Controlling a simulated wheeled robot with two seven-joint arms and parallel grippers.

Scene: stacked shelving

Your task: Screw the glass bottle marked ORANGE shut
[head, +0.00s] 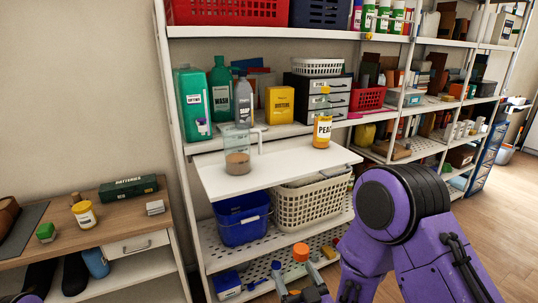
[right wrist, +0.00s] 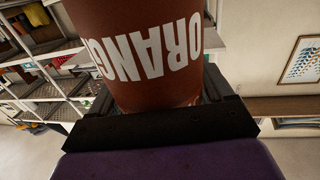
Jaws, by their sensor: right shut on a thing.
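The glass bottle marked ORANGE (right wrist: 150,55) fills the upper middle of the right wrist view. Its brown-orange label reads upside down there. My right gripper (right wrist: 160,110) is shut on it, with dark jaws at its two sides. The bottle's mouth lies out of that view, so I cannot tell whether a cap is on it. In the head view my purple right arm comes in at the lower right. Small grey finger-like parts show at the bottom middle beside an orange piece (head: 300,252).
A white board (head: 268,181) juts from the shelving, with a clear jar (head: 237,163) holding brown contents and a yellow-labelled PEACH bottle (head: 322,131) on it. Its middle is clear. A blue bin (head: 240,225) and a cream basket (head: 305,207) stand below. A desk is at left.

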